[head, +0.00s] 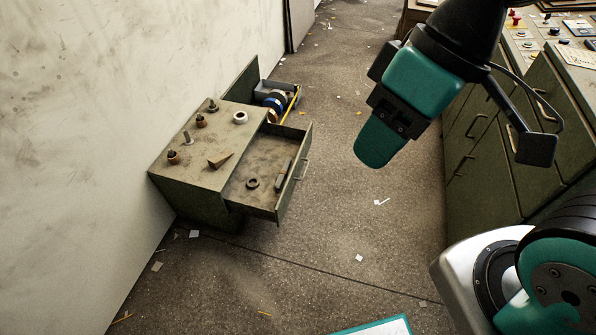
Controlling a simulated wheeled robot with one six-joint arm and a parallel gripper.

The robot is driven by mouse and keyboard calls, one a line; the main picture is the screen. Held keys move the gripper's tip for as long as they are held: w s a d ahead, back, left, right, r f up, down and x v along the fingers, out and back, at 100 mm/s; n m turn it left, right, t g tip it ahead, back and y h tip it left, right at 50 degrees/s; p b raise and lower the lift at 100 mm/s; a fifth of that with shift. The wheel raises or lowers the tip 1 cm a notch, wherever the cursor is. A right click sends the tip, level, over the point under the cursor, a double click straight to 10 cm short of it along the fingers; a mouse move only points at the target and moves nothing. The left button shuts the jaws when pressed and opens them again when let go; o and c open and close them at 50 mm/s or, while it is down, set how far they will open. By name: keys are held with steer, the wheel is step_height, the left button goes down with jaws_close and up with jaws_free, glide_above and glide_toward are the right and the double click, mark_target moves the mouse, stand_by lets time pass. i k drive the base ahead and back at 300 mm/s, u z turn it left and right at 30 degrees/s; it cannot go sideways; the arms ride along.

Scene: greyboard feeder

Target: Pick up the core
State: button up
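No single object stands out clearly as the core, so I cannot tell which one it is. A low green cabinet (176,190) stands by the left wall with its drawer (297,165) pulled open. In the drawer lie a dark ring (252,183) and a dark bar (283,177). On the cabinet top are a white ring (240,117), a brown cone lying on its side (220,161), and several small brown and grey pieces (201,121). My gripper (380,140) hangs in the air to the right of the cabinet, apart from it. Its fingers cannot be made out clearly.
Behind the cabinet is a grey box (287,90) with blue and yellow parts. A green console with drawers (490,150) stands at the right. The floor between them is mostly clear, with paper scraps (359,258). A teal-edged panel (380,327) shows at the bottom.

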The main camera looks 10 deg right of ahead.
mark_target(176, 160)
steer(key=u, duration=1.65)
steer(key=i, duration=2)
steer(key=z, duration=0.9)
